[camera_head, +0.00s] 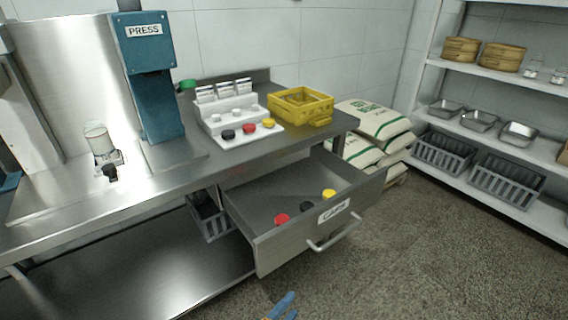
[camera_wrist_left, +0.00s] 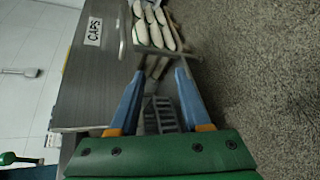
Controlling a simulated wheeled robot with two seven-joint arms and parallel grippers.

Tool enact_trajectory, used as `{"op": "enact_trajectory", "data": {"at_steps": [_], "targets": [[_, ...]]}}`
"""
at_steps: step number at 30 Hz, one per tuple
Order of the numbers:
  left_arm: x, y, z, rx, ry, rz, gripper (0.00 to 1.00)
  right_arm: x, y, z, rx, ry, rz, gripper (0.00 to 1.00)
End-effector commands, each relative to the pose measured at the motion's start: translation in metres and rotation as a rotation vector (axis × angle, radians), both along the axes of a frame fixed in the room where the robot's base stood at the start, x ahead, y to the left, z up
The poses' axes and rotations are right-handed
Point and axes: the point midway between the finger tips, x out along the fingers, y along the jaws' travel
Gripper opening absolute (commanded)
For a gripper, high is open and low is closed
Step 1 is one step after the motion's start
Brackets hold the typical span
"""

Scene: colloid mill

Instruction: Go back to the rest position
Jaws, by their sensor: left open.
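My left gripper (camera_head: 282,306) shows only as blue fingertips at the bottom edge of the head view, in front of the drawer and apart from it. In the left wrist view my left gripper (camera_wrist_left: 160,74) has its two blue fingers spread, with nothing between them. My right gripper is in neither view. The CAPS drawer (camera_head: 290,243) stands pulled out under the steel table, with a red cap (camera_head: 281,219), a dark cap (camera_head: 307,206) and a yellow cap (camera_head: 329,194) inside. Its front also shows in the left wrist view (camera_wrist_left: 95,75).
The steel table (camera_head: 180,178) bears a blue press (camera_head: 150,90), a white stepped stand (camera_head: 240,115) with caps and a yellow crate (camera_head: 300,105). Sacks (camera_head: 375,120) and a shelf rack (camera_head: 500,130) stand at the right. The floor (camera_head: 430,240) right of the drawer is clear.

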Motion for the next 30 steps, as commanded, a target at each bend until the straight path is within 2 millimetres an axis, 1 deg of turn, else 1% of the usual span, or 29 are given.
{"op": "enact_trajectory", "data": {"at_steps": [1, 5, 7, 8, 11, 12, 14, 15, 17, 18, 20, 21, 24, 25, 27, 30], "targets": [[-0.003, 0.004, -0.006, 0.046, 0.004, -0.008, 0.47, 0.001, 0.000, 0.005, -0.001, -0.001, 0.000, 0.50], [-0.013, 0.019, -0.032, 0.211, 0.014, -0.044, 0.47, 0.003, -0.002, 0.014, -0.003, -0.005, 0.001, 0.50], [-0.022, 0.029, -0.049, 0.320, 0.023, -0.078, 0.47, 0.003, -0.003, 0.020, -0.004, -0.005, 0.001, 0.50], [-0.027, 0.035, -0.057, 0.373, 0.029, -0.097, 0.47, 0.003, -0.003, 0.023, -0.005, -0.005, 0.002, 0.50], [-0.051, 0.056, -0.087, 0.575, 0.053, -0.186, 0.47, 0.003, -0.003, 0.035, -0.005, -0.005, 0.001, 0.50], [-0.063, 0.067, -0.100, 0.659, 0.066, -0.234, 0.47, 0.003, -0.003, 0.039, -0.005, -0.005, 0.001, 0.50], [-0.085, 0.083, -0.118, 0.794, 0.088, -0.322, 0.47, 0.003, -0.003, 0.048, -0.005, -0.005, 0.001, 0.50], [-0.103, 0.096, -0.130, 0.884, 0.106, -0.394, 0.47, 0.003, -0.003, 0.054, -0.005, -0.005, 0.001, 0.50], [-0.136, 0.117, -0.147, 1.023, 0.135, -0.529, 0.47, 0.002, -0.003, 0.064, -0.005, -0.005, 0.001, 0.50], [-0.161, 0.131, -0.156, 1.110, 0.155, -0.638, 0.47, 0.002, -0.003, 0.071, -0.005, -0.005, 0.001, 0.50], [-0.201, 0.153, -0.167, 1.225, 0.182, -0.816, 0.47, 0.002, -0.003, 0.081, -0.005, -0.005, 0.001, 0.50], [-0.227, 0.166, -0.172, 1.282, 0.195, -0.935, 0.47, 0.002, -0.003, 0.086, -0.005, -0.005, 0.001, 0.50], [-0.276, 0.187, -0.178, 1.358, 0.209, -1.166, 0.47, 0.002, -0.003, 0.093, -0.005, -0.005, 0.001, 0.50], [-0.285, 0.191, -0.179, 1.368, 0.209, -1.211, 0.47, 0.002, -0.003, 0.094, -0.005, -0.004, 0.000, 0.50], [-0.298, 0.196, -0.181, 1.381, 0.207, -1.276, 0.47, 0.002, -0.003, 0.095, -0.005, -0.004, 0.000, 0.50], [-0.302, 0.197, -0.183, 1.385, 0.204, -1.299, 0.47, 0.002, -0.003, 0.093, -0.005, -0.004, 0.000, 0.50]]}}
